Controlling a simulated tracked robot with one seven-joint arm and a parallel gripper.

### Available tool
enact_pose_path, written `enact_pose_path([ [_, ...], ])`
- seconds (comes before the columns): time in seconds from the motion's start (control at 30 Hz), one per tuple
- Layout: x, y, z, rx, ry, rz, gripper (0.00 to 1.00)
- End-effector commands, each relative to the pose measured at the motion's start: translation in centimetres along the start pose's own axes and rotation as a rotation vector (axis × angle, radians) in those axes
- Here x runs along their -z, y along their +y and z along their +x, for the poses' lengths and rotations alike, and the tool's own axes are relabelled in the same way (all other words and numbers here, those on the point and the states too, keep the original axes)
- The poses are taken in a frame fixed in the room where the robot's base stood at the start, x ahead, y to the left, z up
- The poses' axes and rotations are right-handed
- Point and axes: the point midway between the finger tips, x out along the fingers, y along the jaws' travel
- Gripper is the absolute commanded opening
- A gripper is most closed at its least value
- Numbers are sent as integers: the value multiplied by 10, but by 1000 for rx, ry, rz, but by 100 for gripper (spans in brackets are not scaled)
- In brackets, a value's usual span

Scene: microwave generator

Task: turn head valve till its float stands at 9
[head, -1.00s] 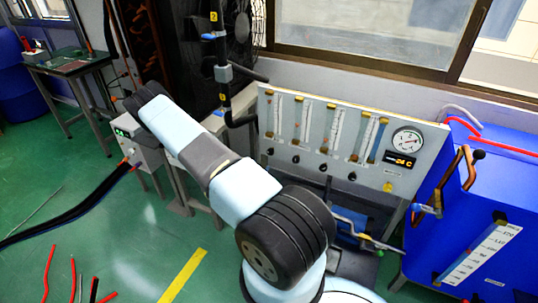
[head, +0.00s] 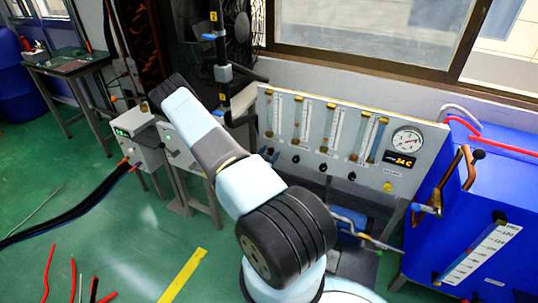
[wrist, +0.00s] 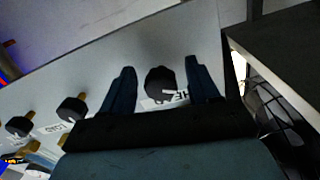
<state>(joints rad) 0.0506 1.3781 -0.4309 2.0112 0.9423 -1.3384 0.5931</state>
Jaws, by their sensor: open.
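In the wrist view a round black knob (wrist: 158,80) with a white mark stands on the pale panel. A label (wrist: 170,102) beside it is partly covered, and "HE" can be read. My gripper (wrist: 160,66) is open, with one dark finger on each side of the knob. A gap shows on both sides, so the fingers look apart from it. In the head view the flow panel (head: 338,108) carries upright tubes; the leftmost tube (head: 278,115) is visible, but its float reading is too small to tell.
More knobs (wrist: 71,108) stand to the left in the wrist view. A dial gauge (head: 407,140) and an orange display (head: 401,162) sit at the panel's right. A blue tank (head: 500,185) stands right of it. A dark vertical pipe (head: 221,60) rises near the panel's left edge.

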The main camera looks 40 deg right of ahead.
Motion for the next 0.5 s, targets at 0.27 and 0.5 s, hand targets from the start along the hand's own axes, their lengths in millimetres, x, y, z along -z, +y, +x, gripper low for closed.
enact_pose_path([
  [0.27,0,0,0,0,0,0,42],
  [0.5,0,0,-1,0,0,0,19],
])
